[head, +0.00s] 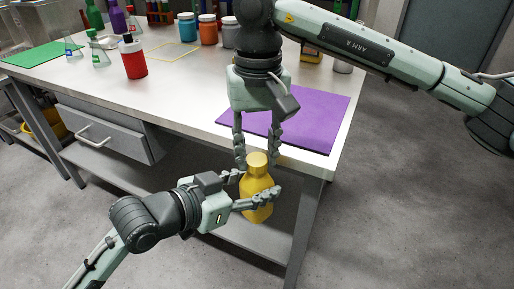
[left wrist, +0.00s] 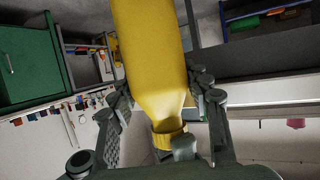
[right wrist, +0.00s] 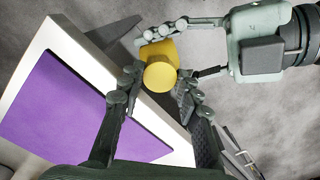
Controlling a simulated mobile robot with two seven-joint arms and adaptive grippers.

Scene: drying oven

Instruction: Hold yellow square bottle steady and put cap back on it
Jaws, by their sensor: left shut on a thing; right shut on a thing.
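The yellow square bottle (head: 257,203) is upright in front of the table edge, off the table. My left gripper (head: 255,197) is shut on its body, one finger on each side; the bottle also shows large in the left wrist view (left wrist: 152,50). The yellow cap (head: 257,159) is at the top of the bottle, in line with the neck. It shows from above as a round disc in the right wrist view (right wrist: 160,76). My right gripper (head: 257,164) points down, shut on the cap. Whether the cap is fully seated on the neck I cannot tell.
A purple mat (head: 312,118) lies on the white table (head: 190,100) just behind the bottle. A red-filled container (head: 133,60), flasks and several jars stand farther back. A drawer (head: 105,128) hangs under the table at left. The floor at right is clear.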

